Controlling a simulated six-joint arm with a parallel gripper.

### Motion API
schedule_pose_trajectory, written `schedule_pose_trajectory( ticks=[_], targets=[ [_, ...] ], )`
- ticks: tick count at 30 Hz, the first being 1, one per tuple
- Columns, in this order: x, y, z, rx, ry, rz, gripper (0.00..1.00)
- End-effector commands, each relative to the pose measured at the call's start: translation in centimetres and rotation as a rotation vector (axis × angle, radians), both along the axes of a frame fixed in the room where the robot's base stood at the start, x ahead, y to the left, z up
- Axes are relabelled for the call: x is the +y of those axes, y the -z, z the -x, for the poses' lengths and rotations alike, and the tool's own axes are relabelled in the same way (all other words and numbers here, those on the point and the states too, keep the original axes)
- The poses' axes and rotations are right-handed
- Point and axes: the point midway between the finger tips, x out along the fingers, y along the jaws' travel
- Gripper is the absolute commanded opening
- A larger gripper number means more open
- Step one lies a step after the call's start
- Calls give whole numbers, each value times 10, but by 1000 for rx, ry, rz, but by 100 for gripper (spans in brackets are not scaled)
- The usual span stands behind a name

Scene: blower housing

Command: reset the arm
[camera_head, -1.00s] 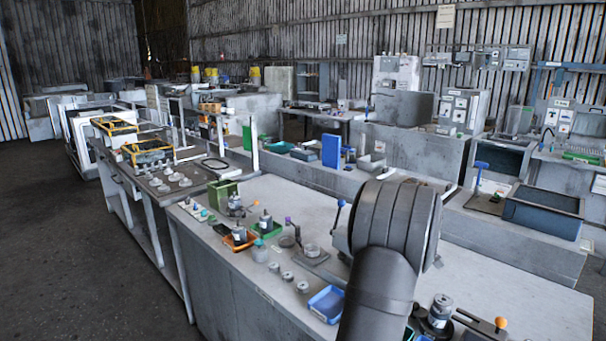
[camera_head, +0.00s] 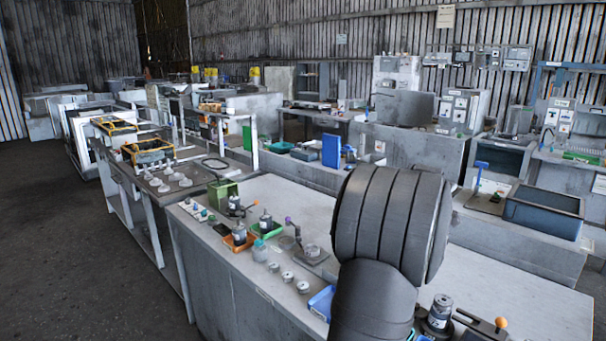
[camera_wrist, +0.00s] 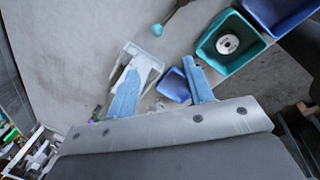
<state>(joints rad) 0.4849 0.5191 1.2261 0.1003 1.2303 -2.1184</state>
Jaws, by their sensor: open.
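My gripper (camera_wrist: 160,70) shows only in the wrist view. Its two blue fingers are spread apart and hold nothing. In that view a small blue tray (camera_wrist: 173,88) shows in the gap between the fingers, beyond them; I cannot tell how far off it is. In the head view my dark grey arm rises in the foreground over the workbench (camera_head: 480,285) and hides the gripper.
In the wrist view a teal bin (camera_wrist: 208,51) holds a white round part, beside a blue bin (camera_wrist: 265,18). In the head view, small parts and a blue tray (camera_head: 320,300) line the bench's left edge. A green box (camera_head: 223,193) stands at its far left corner.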

Motion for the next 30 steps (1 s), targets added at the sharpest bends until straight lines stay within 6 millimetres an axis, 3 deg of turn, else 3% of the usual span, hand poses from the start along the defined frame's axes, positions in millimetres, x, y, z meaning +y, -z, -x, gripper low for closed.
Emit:
schedule_pose_trajectory(
  ticks=[22,30],
  targets=[
    [2,149,-29,2,-1,-3,47],
    [-5,148,-36,-1,137,0,47]
  ],
)
